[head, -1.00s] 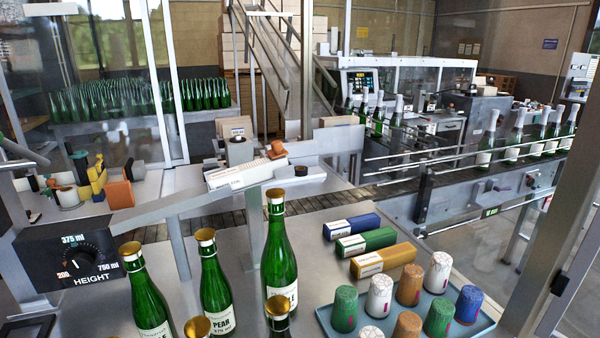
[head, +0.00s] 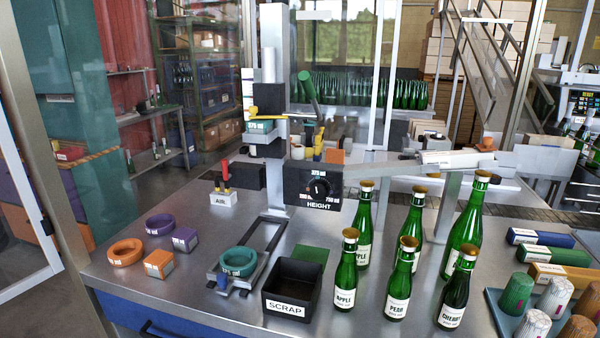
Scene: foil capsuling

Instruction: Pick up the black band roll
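I cannot make out a black band roll for certain in the head view. The band rolls I see are an orange one (head: 125,252) and a purple one (head: 160,227) lying flat at the left of the steel table, and a teal one (head: 238,262) on a small holder at the front of the machine. My gripper is not in view.
An orange box (head: 159,264) and a purple box (head: 185,239) stand near the rolls. A black SCRAP bin (head: 291,291), several green bottles (head: 399,285) and a blue tray (head: 492,308) of capsules occupy the front middle and right. The height dial box (head: 313,188) stands behind.

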